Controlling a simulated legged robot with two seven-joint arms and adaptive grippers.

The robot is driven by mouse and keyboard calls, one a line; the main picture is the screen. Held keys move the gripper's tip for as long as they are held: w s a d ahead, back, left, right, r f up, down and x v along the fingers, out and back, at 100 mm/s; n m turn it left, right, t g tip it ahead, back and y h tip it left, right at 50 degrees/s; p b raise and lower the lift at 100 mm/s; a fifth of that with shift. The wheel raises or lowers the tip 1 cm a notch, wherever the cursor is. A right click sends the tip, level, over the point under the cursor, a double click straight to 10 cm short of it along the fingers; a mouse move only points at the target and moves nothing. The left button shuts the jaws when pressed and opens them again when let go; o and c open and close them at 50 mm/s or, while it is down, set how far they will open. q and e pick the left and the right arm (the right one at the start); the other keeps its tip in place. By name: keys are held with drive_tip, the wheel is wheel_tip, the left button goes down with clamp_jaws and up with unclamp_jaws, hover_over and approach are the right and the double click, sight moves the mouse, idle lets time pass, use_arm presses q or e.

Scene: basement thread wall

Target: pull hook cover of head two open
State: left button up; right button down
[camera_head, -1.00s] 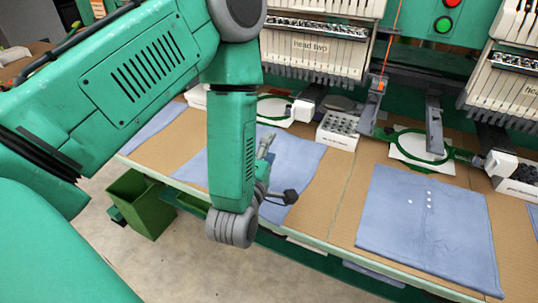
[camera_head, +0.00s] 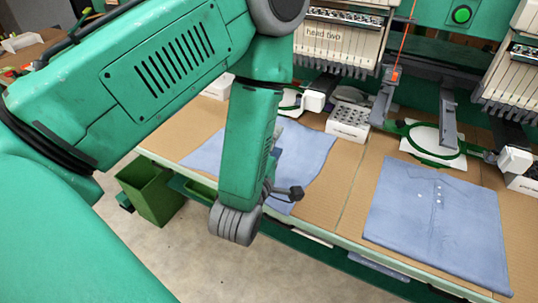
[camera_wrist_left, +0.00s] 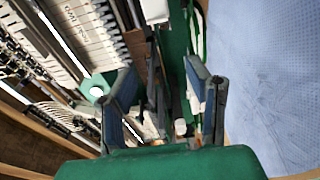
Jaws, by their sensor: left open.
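Head two (camera_head: 340,38) of the embroidery machine is at the top middle of the head view, with its label readable. Its panel also shows in the left wrist view (camera_wrist_left: 88,22), turned on its side. A white block (camera_head: 315,98) sits on the end of the lower arm under head two; it may be the hook cover, but I cannot tell. My left gripper (camera_head: 282,188) is mostly hidden behind my forearm, over the table's front edge. In the left wrist view its fingers (camera_wrist_left: 162,98) are apart, with nothing clearly held between them. My right gripper is out of view.
A white box of small parts (camera_head: 349,119) stands right of the white block. Blue garments lie on the table, one at right (camera_head: 438,215) and one behind my forearm (camera_head: 309,150). A green bin (camera_head: 150,190) stands on the floor at left. A green hoop (camera_head: 433,143) is at right.

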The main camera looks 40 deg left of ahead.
use_arm(q)
drive_tip(key=v, duration=0.6)
idle(0.7)
